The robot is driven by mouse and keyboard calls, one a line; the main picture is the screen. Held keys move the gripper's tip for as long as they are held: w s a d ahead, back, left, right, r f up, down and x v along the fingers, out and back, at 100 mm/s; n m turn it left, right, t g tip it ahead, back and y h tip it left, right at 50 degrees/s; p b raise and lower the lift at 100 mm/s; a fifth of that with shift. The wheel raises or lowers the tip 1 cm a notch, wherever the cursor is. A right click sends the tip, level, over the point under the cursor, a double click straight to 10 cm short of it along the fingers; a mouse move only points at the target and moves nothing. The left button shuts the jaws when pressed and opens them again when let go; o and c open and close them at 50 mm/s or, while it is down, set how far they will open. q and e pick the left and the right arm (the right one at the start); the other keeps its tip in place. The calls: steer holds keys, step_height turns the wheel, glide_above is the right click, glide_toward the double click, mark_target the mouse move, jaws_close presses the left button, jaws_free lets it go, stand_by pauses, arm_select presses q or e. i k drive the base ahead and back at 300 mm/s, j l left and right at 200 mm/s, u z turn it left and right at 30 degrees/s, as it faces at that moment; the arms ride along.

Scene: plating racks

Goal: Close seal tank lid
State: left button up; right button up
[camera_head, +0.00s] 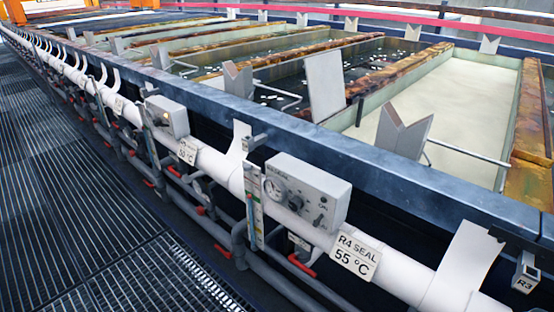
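A sign reading "R4 SEAL 55 °C" (355,254) hangs on the white pipe at the front. Behind it, past the dark blue rim, is a tank with a flat, pale cream surface (462,105); I cannot tell whether this is liquid or a cover. A thin grey bar (468,153) crosses its near end. A flat grey panel (324,84) stands upright, slightly tilted, at the tank's left side; I cannot tell whether it is a lid. Neither of my grippers is in view.
A grey control box (306,190) with a gauge and knobs sits on the white pipe (215,163). Grey V-notched blocks (404,131) stand along the blue rim (370,160). Dark-liquid tanks (285,85) lie further left. The grated walkway (75,200) is clear.

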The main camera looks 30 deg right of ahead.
mark_target(324, 72)
steer(key=i+z, duration=0.1)
steer(key=z, duration=1.1)
steer(key=i+j+z, duration=0.25)
steer(key=j+z, duration=0.25)
steer(key=j, duration=0.25)
steer(key=i+j+z, duration=0.1)
steer(key=j+z, duration=0.4)
steer(key=j, duration=0.3)
steer(key=j+z, duration=0.5)
steer(key=j, duration=0.35)
